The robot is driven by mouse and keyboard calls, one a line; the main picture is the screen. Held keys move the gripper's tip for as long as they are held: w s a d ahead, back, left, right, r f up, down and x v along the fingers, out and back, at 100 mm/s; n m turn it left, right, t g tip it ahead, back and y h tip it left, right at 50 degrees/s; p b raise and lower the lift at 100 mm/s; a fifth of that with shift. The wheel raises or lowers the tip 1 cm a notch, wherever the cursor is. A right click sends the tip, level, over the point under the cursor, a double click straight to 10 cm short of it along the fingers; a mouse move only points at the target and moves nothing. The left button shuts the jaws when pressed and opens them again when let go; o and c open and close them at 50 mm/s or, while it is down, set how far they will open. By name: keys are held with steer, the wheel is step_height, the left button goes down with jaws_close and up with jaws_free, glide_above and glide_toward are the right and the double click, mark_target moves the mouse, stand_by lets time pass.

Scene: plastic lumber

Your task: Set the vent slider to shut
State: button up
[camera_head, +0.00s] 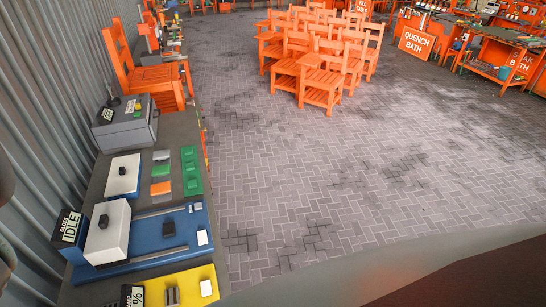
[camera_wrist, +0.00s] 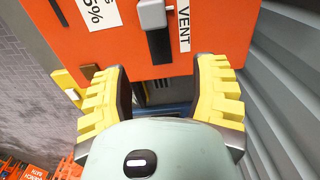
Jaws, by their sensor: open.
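In the wrist view, an orange panel (camera_wrist: 215,30) bears a white label reading VENT (camera_wrist: 184,28). Beside the label is a dark upright slot (camera_wrist: 159,50) with a grey slider knob (camera_wrist: 152,14) at its upper end in the picture. My gripper (camera_wrist: 157,78) is open, its two yellow ridged fingers spread below the knob, with nothing between them. The knob lies beyond the fingertips, apart from them. Any open or shut marks for the slider are not visible. I cannot make out the slider or my gripper in the head view.
A partly cut-off label ending in 5% (camera_wrist: 95,12) is on the same panel. Corrugated grey wall (camera_wrist: 285,75) stands close on the right. In the head view, a long bench (camera_head: 185,130) holds several devices along the wall; orange chairs (camera_head: 320,75) stand on open paved floor (camera_head: 300,170).

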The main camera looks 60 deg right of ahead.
step_height(320, 180, up, 11)
steer(key=p, duration=0.6)
steer(key=w+f+n+t+y, duration=0.2)
steer(key=w+t, duration=0.4)
steer(key=w, duration=0.7)
steer(key=w+d+r+n+t+y, duration=0.1)
steer(key=w+d+r+t, duration=0.1)
steer(key=w+r+t, duration=0.5)
steer(key=shift+d+r+n+t+y, duration=0.3)
steer(key=shift+r, duration=0.15)
